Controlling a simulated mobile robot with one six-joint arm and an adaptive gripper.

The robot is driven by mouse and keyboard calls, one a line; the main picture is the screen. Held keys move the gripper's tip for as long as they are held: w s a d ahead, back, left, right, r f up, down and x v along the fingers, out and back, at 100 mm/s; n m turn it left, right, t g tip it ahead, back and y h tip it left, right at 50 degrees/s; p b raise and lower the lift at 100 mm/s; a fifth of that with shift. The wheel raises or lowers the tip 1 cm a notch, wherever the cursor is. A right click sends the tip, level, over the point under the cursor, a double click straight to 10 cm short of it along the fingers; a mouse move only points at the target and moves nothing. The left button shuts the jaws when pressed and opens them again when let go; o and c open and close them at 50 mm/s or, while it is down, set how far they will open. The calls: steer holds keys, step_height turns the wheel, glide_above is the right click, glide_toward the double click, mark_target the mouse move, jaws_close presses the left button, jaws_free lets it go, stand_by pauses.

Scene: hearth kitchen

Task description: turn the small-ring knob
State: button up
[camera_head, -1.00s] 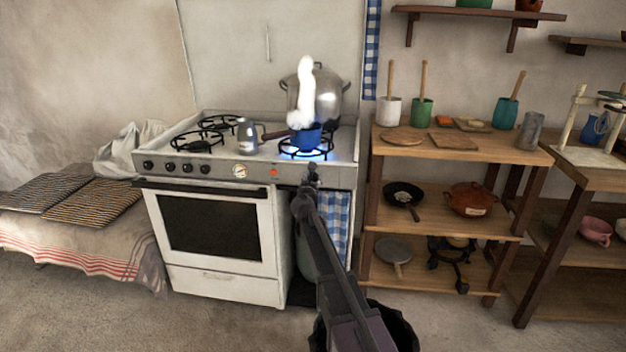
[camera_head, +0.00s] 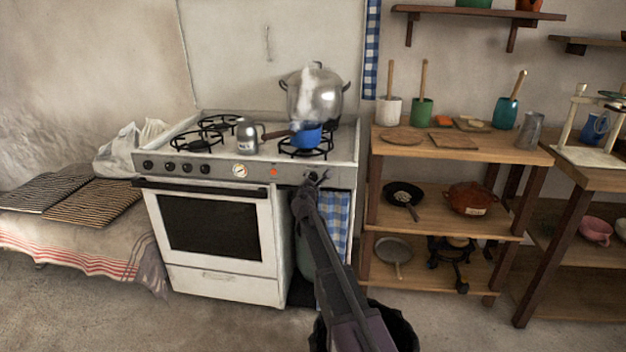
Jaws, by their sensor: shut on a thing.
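The white stove (camera_head: 215,285) stands left of centre, with a row of dark knobs (camera_head: 187,168) on the left of its front panel. My gripper (camera_head: 312,178) is at the right end of that panel, shut on a dark knob that it mostly hides. A blue pot (camera_head: 308,135) with a brown handle sits on the front right burner (camera_head: 290,149), with faint steam above it. No flame shows under it. How far the knob is turned cannot be made out.
A large metal pot (camera_head: 318,100) stands behind the blue pot, and a metal jug (camera_head: 247,136) stands to its left. A wooden shelf (camera_head: 470,155) with utensils and pans is close on the right. Open floor lies in front of the stove.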

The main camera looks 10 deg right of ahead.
steer(key=m, duration=0.7)
steer(key=shift+w, duration=0.1)
stand_by(0.4)
steer(key=o, duration=1.1)
steer(key=shift+o, duration=0.2)
steer(key=shift+f, duration=0.1)
steer(key=v, duration=1.2)
steer(key=shift+d, duration=0.1)
